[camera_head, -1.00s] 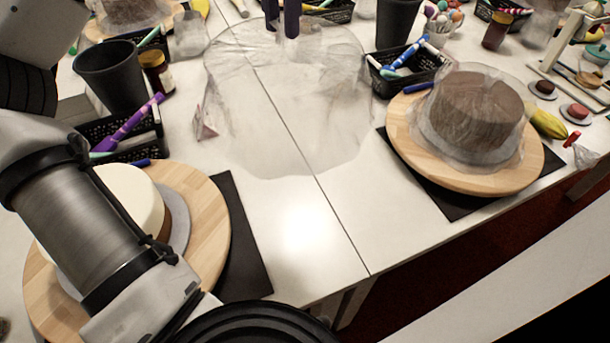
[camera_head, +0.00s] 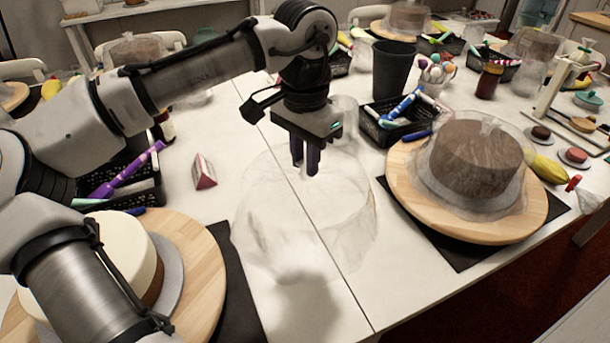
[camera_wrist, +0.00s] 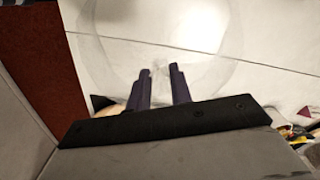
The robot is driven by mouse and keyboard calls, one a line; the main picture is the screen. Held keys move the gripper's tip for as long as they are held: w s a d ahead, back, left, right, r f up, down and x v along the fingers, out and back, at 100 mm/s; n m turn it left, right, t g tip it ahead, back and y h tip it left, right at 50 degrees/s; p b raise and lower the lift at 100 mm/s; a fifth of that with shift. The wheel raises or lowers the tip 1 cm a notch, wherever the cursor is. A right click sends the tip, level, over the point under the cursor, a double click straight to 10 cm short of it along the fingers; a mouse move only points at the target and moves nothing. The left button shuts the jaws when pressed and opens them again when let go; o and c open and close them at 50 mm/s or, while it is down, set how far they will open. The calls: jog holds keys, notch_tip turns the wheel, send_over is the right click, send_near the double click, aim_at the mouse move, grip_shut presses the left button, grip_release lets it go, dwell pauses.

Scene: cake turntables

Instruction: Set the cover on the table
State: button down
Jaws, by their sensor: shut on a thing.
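The clear, see-through cover (camera_head: 262,215) hangs from my gripper (camera_head: 305,165) over the middle of the white table (camera_head: 395,275). My gripper points down, with its two dark fingers shut on the cover's top. In the wrist view the cover (camera_wrist: 205,25) shows as a faint round outline beyond the fingers (camera_wrist: 159,82). A soft shadow lies on the table in front of the cover. I cannot tell whether its lower edge touches the table.
A white-topped cake (camera_head: 100,255) on a wooden turntable (camera_head: 205,270) stands at the left. A brown covered cake (camera_head: 475,160) on another turntable (camera_head: 420,205) stands at the right. A small triangular card (camera_head: 203,172) and a black basket (camera_head: 385,130) are near. The table between the turntables is clear.

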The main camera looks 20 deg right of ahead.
aim_at(305, 177)
jog(key=shift+f, duration=2.15)
jog(key=c, duration=1.3)
grip_release()
jog(key=shift+f, duration=0.1)
jog(key=shift+o, duration=0.2)
notch_tip(305, 177, up, 12)
jog(key=shift+r, duration=0.15)
